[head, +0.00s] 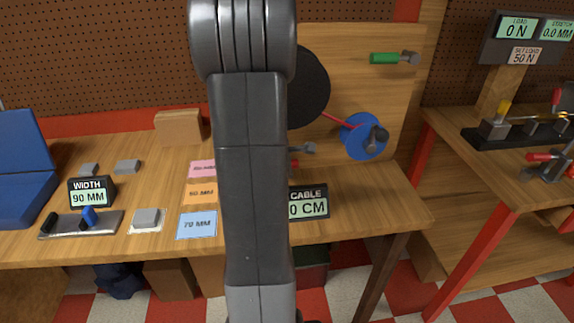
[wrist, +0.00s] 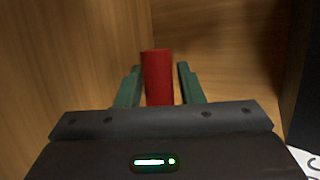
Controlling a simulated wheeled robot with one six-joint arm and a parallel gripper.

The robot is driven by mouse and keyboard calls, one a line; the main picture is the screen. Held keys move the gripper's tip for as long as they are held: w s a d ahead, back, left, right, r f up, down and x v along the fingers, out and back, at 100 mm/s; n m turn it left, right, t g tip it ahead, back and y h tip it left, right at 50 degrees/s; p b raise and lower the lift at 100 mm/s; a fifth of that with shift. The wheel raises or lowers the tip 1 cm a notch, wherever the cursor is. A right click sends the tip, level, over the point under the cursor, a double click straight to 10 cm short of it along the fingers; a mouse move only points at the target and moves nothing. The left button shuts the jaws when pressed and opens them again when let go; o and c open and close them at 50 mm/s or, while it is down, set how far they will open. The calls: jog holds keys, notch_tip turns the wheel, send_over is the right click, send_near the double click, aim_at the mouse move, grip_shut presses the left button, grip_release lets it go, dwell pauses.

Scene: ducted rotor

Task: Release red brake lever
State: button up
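The red brake lever's handle (wrist: 157,78) stands as a red cylinder between the two green fingers in the wrist view. My gripper (wrist: 159,70) is open around it, with a narrow gap visible on each side. In the head view only a small red tip (head: 294,163) shows beside my arm, below a grey metal piece (head: 305,149). My arm hides the rest of the lever and my gripper there.
A wooden board carries a black disc (head: 310,88), a blue wheel (head: 362,139) and a green-handled lever (head: 385,58). A cable display (head: 308,203) stands on the bench just right of my arm. A width gauge display (head: 90,192) and coloured cards lie to the left.

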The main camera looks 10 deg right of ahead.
jog(key=shift+r, duration=0.2)
jog(key=o, duration=0.6)
jog(key=s+a, duration=0.1)
jog(key=s, duration=0.1)
jog(key=s+a+b, duration=0.1)
jog(key=s, duration=0.1)
jog(key=s+a, duration=0.2)
jog(key=shift+s+f+b, duration=0.15)
jog(key=shift+s+b, duration=0.15)
jog(key=shift+b, duration=0.1)
jog(key=s, duration=0.1)
jog(key=s+a, duration=0.2)
jog(key=shift+s+r, duration=0.3)
jog(key=shift+r, duration=0.1)
jog(key=c, duration=0.6)
jog(key=shift+s+a, duration=0.2)
jog(key=shift+s, duration=0.3)
jog(key=shift+w, duration=0.1)
jog(key=shift+w+d+p, duration=0.1)
jog(key=shift+w+d, duration=0.4)
jog(key=shift+w, duration=0.35)
jog(key=shift+w+d+p, duration=0.1)
jog(key=shift+w+d, duration=0.45)
jog(key=shift+w, duration=0.35)
jog(key=shift+w+d+p, duration=0.1)
jog(key=shift+w+d, duration=0.4)
jog(key=shift+w, duration=0.35)
